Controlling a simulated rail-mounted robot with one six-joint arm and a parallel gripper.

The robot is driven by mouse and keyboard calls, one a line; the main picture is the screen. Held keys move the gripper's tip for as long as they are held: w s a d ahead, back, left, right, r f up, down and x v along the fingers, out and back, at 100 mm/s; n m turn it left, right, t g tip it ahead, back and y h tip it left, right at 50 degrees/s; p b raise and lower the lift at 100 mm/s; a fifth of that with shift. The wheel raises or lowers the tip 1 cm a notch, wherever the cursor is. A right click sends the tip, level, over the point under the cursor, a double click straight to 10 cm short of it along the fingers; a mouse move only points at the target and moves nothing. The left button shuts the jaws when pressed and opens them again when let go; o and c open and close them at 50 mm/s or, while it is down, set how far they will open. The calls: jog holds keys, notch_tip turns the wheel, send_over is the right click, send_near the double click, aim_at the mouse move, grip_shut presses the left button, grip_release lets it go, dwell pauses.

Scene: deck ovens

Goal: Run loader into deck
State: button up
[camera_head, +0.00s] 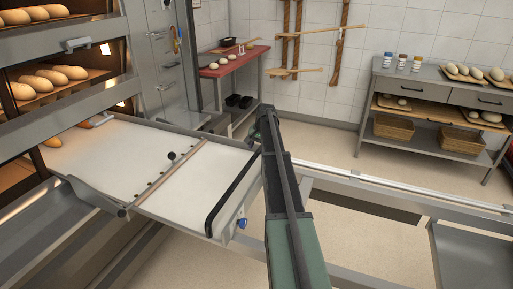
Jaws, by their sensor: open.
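The loader (185,185) is a flat pale belt in a grey metal frame at the left. Its far left end lies at the mouth of the lower oven deck (18,172). A thin wooden bar (172,172) and a small black knob (171,156) sit across its middle. A black handle bar (233,193) runs along its right end, with a blue knob (242,223) near the corner. My arm rises from the bottom centre, right of the loader. My gripper (262,124) is at its far end, small and dark, beyond the handle and apart from it; it looks empty.
Upper decks hold several loaves (62,74). A few loaves show near the loader's far end. A red-topped table (235,62) stands behind, and a grey bench (440,85) with baskets stands at the right. A metal rail (400,190) crosses the right side. The floor between is clear.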

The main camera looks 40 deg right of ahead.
notch_tip(320, 180, up, 8)
jog(key=s+p, duration=0.1)
jog(key=p, duration=0.5)
jog(key=shift+s+d+r+p, duration=0.2)
jog(key=shift+d+p, duration=0.15)
jog(key=s+a+r+n+p, duration=0.1)
jog(key=s+a+n, duration=0.3)
jog(key=s+a, duration=0.5)
jog(key=s+a+r+n+g+p, duration=0.1)
jog(key=s+a+n, duration=0.3)
jog(key=s+a, duration=0.6)
jog(key=s+a+r+n+g+h+p, duration=0.1)
jog(key=s+a+r+n+p, duration=0.2)
jog(key=s+a, duration=0.6)
jog(key=a+n, duration=0.1)
jog(key=a, duration=1.6)
jog(key=shift+s+a, duration=0.25)
jog(key=shift+a, duration=0.05)
